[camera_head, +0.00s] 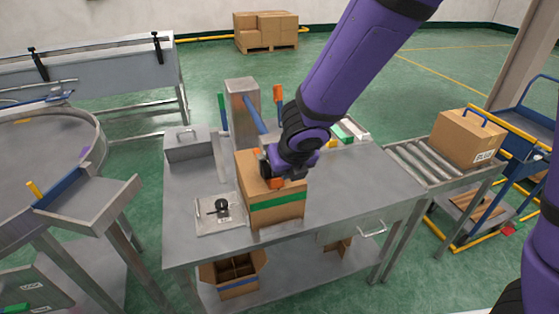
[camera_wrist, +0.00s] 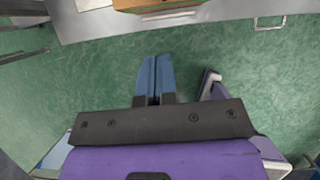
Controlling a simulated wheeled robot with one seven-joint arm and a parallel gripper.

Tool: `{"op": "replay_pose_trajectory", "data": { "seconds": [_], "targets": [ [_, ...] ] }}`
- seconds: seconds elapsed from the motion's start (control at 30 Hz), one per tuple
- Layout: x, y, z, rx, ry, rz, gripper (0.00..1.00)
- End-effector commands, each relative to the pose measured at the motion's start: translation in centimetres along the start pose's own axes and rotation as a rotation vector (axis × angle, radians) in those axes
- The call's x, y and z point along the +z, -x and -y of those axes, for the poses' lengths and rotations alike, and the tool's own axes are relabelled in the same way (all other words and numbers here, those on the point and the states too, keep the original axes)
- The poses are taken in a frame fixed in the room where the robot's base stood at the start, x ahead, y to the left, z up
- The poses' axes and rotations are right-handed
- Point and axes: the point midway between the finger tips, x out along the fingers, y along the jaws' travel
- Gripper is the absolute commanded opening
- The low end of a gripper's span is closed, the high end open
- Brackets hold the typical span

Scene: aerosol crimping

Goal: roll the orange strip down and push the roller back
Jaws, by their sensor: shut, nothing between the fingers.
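A cardboard box (camera_head: 276,215) with a green band stands on the steel table, below my gripper (camera_head: 275,168) in the head view. A small orange patch (camera_head: 275,184) shows at the box's upper front edge, right by my gripper; I cannot tell whether it is the orange strip. I cannot pick out the roller for certain. In the wrist view my gripper (camera_wrist: 154,60) has its blue fingers together with nothing between them, over green floor. The box (camera_wrist: 160,4) only just enters at the top of that view. My arm and wrist hide part of the box top.
The steel table (camera_head: 350,205) has free room to the right. A grey post (camera_head: 242,105) rises behind the box. A plate with a black round part (camera_head: 222,207) lies left of the box. A roller conveyor (camera_head: 420,165) with a carton (camera_head: 466,138) adjoins at right.

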Motion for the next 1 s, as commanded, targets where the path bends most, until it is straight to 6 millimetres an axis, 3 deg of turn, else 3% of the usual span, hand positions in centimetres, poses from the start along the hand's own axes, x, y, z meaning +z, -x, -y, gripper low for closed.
{"op": "replay_pose_trajectory", "data": {
  "seconds": [0.4, 1.0],
  "targets": [
    [0.0, -1.9, 0.0, -0.001, 0.002, 0.000, 0.00],
    [3.5, -2.8, 0.1, -0.001, -0.001, 0.000, 0.00]
  ]
}}
